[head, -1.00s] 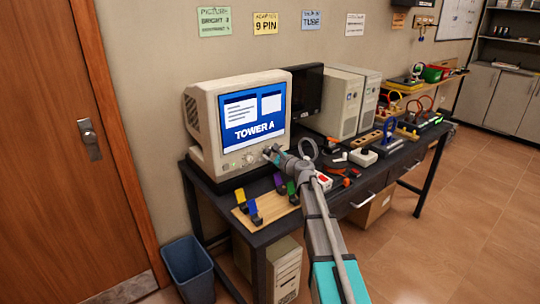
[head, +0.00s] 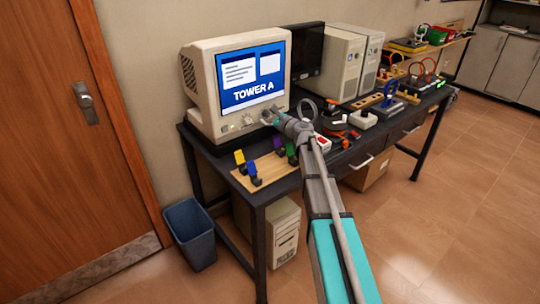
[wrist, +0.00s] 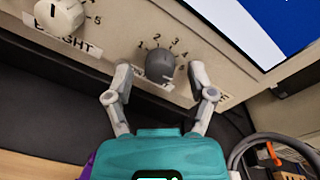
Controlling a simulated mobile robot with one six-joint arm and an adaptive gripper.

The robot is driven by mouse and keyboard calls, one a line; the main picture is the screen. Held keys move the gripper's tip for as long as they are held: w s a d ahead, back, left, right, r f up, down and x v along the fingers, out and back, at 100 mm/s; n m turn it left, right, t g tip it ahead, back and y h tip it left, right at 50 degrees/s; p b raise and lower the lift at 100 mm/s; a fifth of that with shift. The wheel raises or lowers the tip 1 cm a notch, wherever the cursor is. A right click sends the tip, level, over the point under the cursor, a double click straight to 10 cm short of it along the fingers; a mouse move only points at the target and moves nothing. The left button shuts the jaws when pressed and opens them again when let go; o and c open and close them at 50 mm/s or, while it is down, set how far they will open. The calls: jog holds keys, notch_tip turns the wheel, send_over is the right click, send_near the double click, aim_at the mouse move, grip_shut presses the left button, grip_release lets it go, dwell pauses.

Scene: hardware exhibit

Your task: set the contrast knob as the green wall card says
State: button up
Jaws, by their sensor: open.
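A dark grey knob (wrist: 160,64) sits on the monitor's front panel in the wrist view, with printed numbers around its upper side. Its pointer mark cannot be made out, and the label below it is partly hidden. My gripper (wrist: 160,78) is open, with one finger on each side of this knob; contact cannot be told. A cream knob (wrist: 58,14) labelled BRIGHT, with a dark mark on its face, is at upper left. In the head view my gripper (head: 270,116) is at the lower right of the monitor (head: 203,95). The green wall card is out of view now.
A board with small coloured clips (head: 265,172) lies at the front left of the dark table (head: 262,198). Cables (wrist: 270,145) are at the gripper's lower right. PC towers (head: 340,62) stand right of the monitor. A blue bin (head: 190,234) is on the floor.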

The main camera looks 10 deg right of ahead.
jog(key=shift+n, duration=0.4)
